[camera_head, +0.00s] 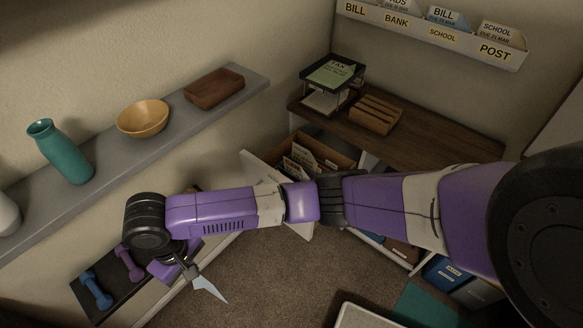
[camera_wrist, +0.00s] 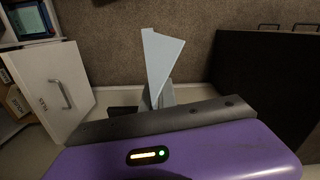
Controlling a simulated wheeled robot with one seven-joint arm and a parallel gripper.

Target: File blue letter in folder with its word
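My gripper (camera_head: 188,268) hangs at the lower left, over the floor beside the dumbbell shelf. It is shut on a pale blue sheet (camera_head: 210,288), seen nearly edge-on with no word readable. The sheet also sticks up from between the fingers in the wrist view (camera_wrist: 158,58). A bluish letter marked BILL (camera_head: 446,16) stands in the wall rack (camera_head: 420,32), which is labelled BILL, BANK, SCHOOL and POST.
A grey shelf (camera_head: 105,160) on the left holds a teal vase (camera_head: 62,152), a bowl (camera_head: 143,118) and a brown box (camera_head: 214,87). A wooden desk (camera_head: 440,133) carries a paper tray (camera_head: 333,73) and a wooden sorter (camera_head: 376,113). Dumbbells (camera_head: 97,289) lie near my gripper.

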